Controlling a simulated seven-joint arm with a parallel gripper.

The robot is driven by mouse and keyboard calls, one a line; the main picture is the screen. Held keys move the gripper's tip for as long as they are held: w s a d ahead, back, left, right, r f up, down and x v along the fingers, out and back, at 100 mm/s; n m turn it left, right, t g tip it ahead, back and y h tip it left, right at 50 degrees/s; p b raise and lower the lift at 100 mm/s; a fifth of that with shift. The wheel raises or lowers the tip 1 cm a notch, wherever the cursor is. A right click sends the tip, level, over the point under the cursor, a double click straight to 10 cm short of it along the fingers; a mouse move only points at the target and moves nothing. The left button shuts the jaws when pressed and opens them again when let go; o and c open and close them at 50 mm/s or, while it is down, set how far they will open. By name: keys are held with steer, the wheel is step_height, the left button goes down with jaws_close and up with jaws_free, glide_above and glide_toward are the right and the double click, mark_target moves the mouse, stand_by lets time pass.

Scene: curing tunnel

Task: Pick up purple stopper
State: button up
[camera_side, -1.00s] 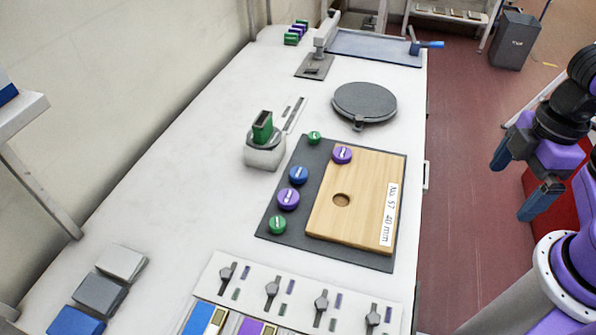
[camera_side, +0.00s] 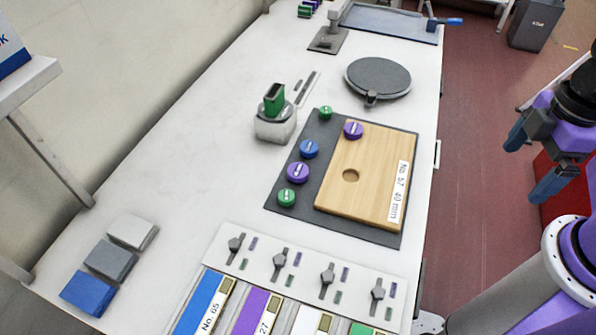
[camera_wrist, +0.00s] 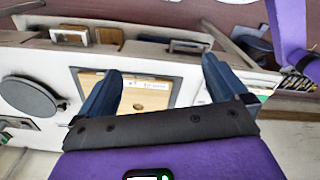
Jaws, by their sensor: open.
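In the side view two purple stoppers show. One purple stopper (camera_side: 353,131) sits on the upper left corner of the wooden board (camera_side: 372,185). The other purple stopper (camera_side: 298,173) stands on the dark mat (camera_side: 322,226), left of the board, between a blue stopper (camera_side: 309,149) and a green stopper (camera_side: 286,198). My gripper (camera_side: 526,172) is open and empty, off the bench to the right, well apart from both. In the wrist view my gripper (camera_wrist: 160,65) has its fingers spread, with the board (camera_wrist: 155,100) beyond them; I cannot make out a purple stopper there.
A round dark plate (camera_side: 378,78) lies behind the board. A pale block (camera_side: 275,127) holding a green piece stands left of it. Small levers (camera_side: 281,259) line a panel at the front. Another green stopper (camera_side: 326,113) is at the mat's back. The left bench surface is mostly clear.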

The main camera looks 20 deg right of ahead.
steer(key=c, duration=0.4)
steer(key=n, duration=0.8)
glide_above(298, 170)
steer(key=f, duration=1.2)
steer(key=shift+s+d+f, duration=0.1)
steer(key=shift+s+f, duration=0.1)
steer(key=shift+s, duration=0.15)
steer(key=shift+w+f, duration=0.15)
steer(key=shift+f, duration=1.35)
steer(key=shift+w+f, duration=0.15)
steer(key=shift+f, duration=1.3)
